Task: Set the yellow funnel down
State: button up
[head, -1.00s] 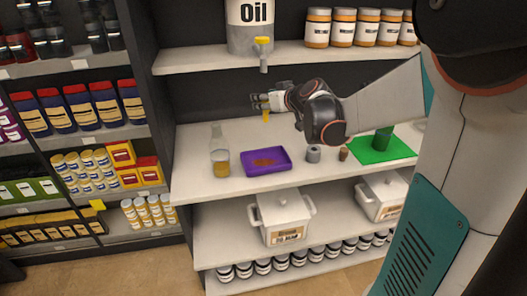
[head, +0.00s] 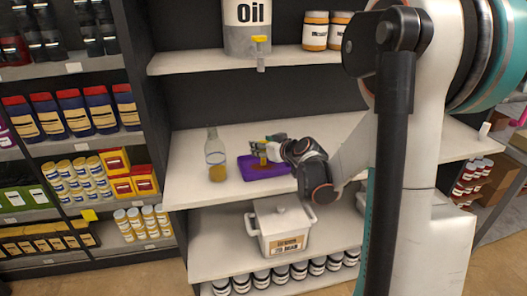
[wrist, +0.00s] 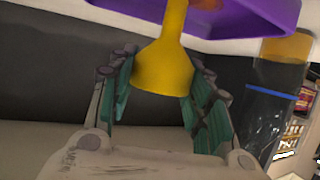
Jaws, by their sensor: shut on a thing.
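The yellow funnel (wrist: 165,62) is between the fingers of my gripper (wrist: 162,75), which is shut on it; its wide end faces the palm in the wrist view. In the head view my gripper (head: 262,148) is low over the purple tray (head: 252,174) on the middle shelf, and a little of the funnel (head: 263,160) shows below the fingers. The tray also shows at the top of the wrist view (wrist: 235,22). I cannot tell whether the funnel touches the tray.
A glass bottle (head: 215,152) with amber liquid stands just left of the tray. A large oil container (head: 243,30) with a yellow-handled tap (head: 260,42) sits on the shelf above. My arm hides the right part of the middle shelf. A white lidded pot (head: 280,228) stands below.

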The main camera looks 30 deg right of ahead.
jog(key=shift+f, duration=0.3)
jog(key=shift+f, duration=0.2)
jog(key=o, duration=1)
jog(key=shift+c, duration=0.2)
jog(key=shift+r, duration=0.15)
jog(key=shift+s+r, duration=0.15)
jog(key=shift+s, duration=0.05)
jog(key=p+v, duration=0.3)
jog(key=v, duration=0.8)
jog(key=shift+s, duration=0.3)
jog(key=shift+r, duration=0.1)
